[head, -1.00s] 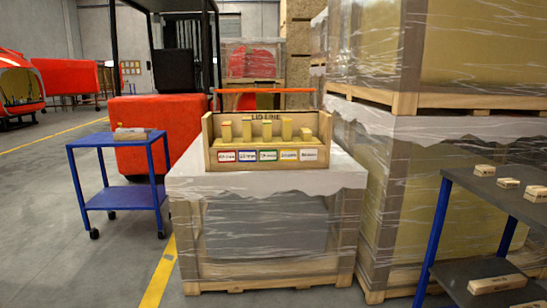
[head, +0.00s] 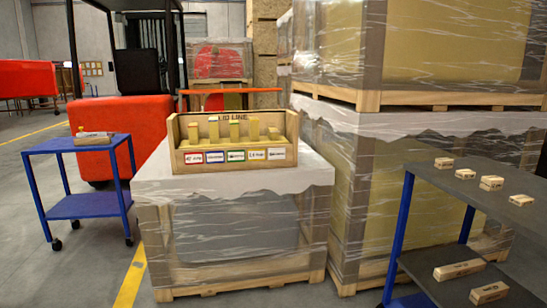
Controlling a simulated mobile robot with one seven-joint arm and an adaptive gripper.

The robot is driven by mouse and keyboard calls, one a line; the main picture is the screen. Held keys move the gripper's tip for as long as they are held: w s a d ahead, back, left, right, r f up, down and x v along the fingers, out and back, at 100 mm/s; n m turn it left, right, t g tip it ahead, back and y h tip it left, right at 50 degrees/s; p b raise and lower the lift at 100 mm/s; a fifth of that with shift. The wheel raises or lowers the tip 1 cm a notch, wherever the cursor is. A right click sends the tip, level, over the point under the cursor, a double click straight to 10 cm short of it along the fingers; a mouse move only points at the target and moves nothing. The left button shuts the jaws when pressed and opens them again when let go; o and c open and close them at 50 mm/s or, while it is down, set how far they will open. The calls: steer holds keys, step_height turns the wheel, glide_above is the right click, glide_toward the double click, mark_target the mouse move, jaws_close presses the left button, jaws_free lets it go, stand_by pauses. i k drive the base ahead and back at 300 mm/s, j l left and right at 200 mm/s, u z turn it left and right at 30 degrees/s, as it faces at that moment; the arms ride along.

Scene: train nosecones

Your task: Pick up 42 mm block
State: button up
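Several small pale wooden blocks lie on the dark top shelf of the cart at right: one at the left (head: 443,163), one at the back (head: 469,162), one in the middle (head: 491,183) and one at the right (head: 521,200). Two longer blocks lie on its lower shelf, one behind (head: 460,270) and one in front (head: 489,293). They bear dark marks too small to read, so I cannot tell which is the 42 mm block. My gripper is not in view.
A wooden box (head: 181,160) with upright yellow blocks of differing heights and coloured labels stands on a wrapped crate (head: 150,190). The blue cart (head: 75,205) stands at left. Tall wrapped pallets (head: 375,150) stand behind the dark cart (head: 435,178). Floor is clear at front left.

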mark_target(490, 183)
steer(key=z, duration=1.25)
